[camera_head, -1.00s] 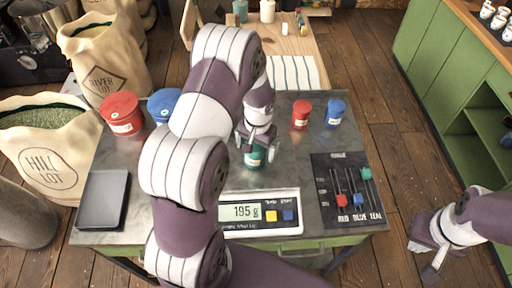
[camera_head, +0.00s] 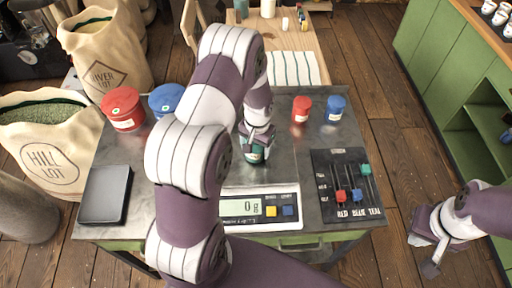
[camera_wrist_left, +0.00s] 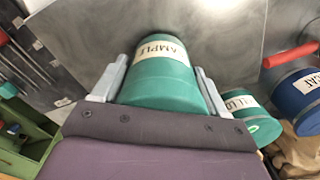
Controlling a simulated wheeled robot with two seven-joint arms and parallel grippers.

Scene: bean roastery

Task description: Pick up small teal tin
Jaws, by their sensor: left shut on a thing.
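The small teal tin (camera_head: 255,155) is in my left gripper (camera_head: 257,143) in the head view, just above the scale's plate. The scale (camera_head: 262,208) reads 0 g. In the left wrist view the teal tin (camera_wrist_left: 162,75) with a white label sits between the two fingers of my left gripper (camera_wrist_left: 160,85), which is shut on it. My right gripper (camera_head: 428,252) hangs off the table's right side, apart from everything; its finger gap is unclear.
Two large tins, red (camera_head: 122,108) and blue (camera_head: 166,100), stand at the table's left. Small red (camera_head: 301,109) and blue (camera_head: 335,108) tins stand at the back right. A slider panel (camera_head: 346,187) lies right, a dark tray (camera_head: 105,194) left. Another teal tin (camera_wrist_left: 245,115) shows in the wrist view.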

